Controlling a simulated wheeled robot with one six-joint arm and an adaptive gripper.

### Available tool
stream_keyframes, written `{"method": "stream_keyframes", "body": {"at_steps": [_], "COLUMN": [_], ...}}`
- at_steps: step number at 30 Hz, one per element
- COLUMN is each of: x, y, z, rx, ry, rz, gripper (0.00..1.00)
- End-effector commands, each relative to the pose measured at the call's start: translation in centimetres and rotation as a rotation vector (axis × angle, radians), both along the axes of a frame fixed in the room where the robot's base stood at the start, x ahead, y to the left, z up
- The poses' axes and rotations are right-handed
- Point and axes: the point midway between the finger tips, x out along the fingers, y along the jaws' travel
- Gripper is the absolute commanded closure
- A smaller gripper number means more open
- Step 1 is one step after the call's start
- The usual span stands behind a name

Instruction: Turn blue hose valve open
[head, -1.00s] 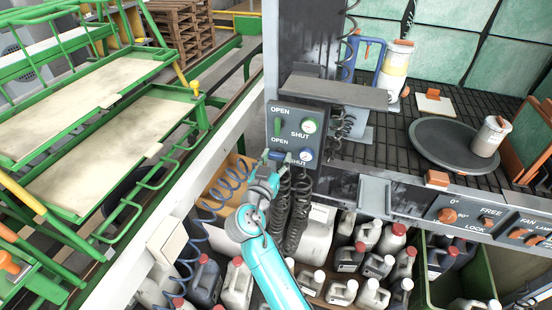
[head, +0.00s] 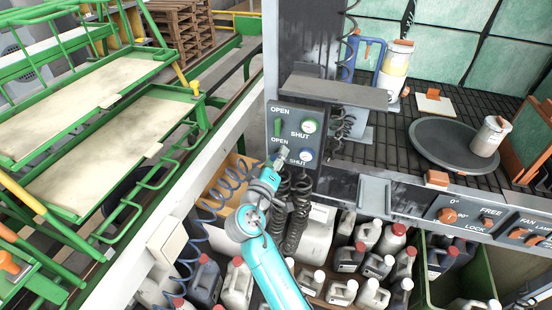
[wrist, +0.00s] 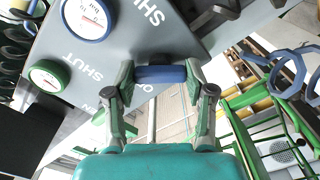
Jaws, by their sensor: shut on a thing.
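The blue valve handle (wrist: 160,74) is a short blue bar on a grey panel (wrist: 115,45). In the wrist view it lies between my two fingers, which touch its ends. My gripper (wrist: 159,78) is shut on it; it also shows in the head view (head: 281,155), at the lower part of the panel, where it largely hides the handle. The blue-rimmed gauge (head: 305,155) is just right of my gripper and also shows in the wrist view (wrist: 88,17). OPEN and SHUT labels are printed beside the handle and gauge.
A green valve handle (head: 277,127) and green-rimmed gauge (head: 308,126) sit above on the same panel. Dark coiled hoses (head: 298,205) hang just below my gripper, and a blue coiled hose (head: 232,180) hangs left. A grey shelf (head: 335,92) juts out above right.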

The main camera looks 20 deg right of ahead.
Motion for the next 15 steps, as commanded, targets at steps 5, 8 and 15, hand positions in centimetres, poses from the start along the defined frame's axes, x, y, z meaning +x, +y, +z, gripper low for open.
{"method": "stream_keyframes", "body": {"at_steps": [5,8,15], "x": [0.03,0.02,0.03], "y": [0.02,0.03,0.04], "z": [0.00,0.00,0.00], "rx": [-0.135,-0.210,-0.371], "ry": [0.098,0.153,0.270], "rz": [0.001,0.001,0.001], "gripper": [0.81,0.81,0.81]}}
